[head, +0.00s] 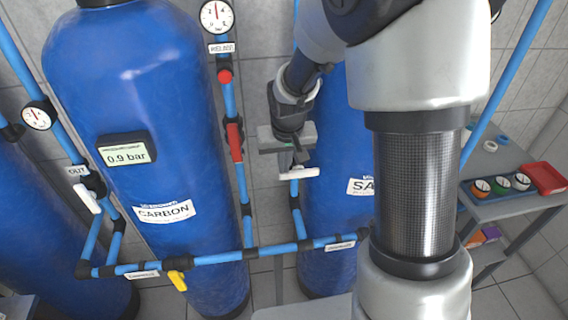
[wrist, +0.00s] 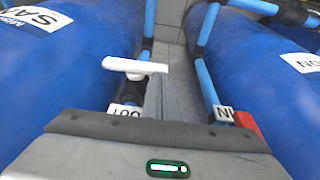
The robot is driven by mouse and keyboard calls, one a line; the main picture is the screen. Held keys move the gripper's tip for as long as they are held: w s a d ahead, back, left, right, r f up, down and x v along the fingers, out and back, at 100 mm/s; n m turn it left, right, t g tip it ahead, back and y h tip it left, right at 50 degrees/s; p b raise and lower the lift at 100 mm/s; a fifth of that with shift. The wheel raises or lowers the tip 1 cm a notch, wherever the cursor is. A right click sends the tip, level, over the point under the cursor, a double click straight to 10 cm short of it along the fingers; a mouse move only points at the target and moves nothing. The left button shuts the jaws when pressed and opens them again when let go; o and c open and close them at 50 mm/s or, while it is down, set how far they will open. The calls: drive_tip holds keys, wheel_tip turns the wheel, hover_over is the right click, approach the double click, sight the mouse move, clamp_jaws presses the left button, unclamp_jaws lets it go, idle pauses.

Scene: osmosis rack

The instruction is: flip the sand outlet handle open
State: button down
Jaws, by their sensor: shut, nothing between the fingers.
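The sand outlet handle (head: 298,173) is a white lever in front of the blue sand tank (head: 325,215). It lies roughly level, across its blue pipe. In the wrist view the white handle (wrist: 136,67) shows just beyond my fingers, beside a label reading OUT (wrist: 124,110). My gripper (head: 286,163) is shut and empty. It points down beside the handle, close to it; I cannot tell whether they touch. My forearm hides part of the sand tank and its label (head: 360,187) in the head view.
The blue carbon tank (head: 140,250) stands left, with a white handle (head: 88,198) at its outlet. A red handle (head: 235,142) is on the pipe between the tanks. A yellow handle (head: 177,280) hangs from the low pipe. A bench with a red tray (head: 543,178) stands right.

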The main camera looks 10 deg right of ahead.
wheel_tip(320, 180, down, 8)
drive_tip(key=a+h+b, duration=0.1)
drive_tip(key=h+b, duration=0.4)
drive_tip(key=b, duration=1)
drive_tip(key=shift+a+f+n+b, duration=0.2)
drive_tip(key=shift+a+n+b, duration=0.1)
drive_tip(key=shift+n, duration=0.1)
drive_tip(key=shift+d, duration=0.1)
idle(0.7)
drive_tip(key=p+v, duration=0.3)
drive_tip(key=v, duration=1.4)
drive_tip(key=shift+s+r, duration=0.2)
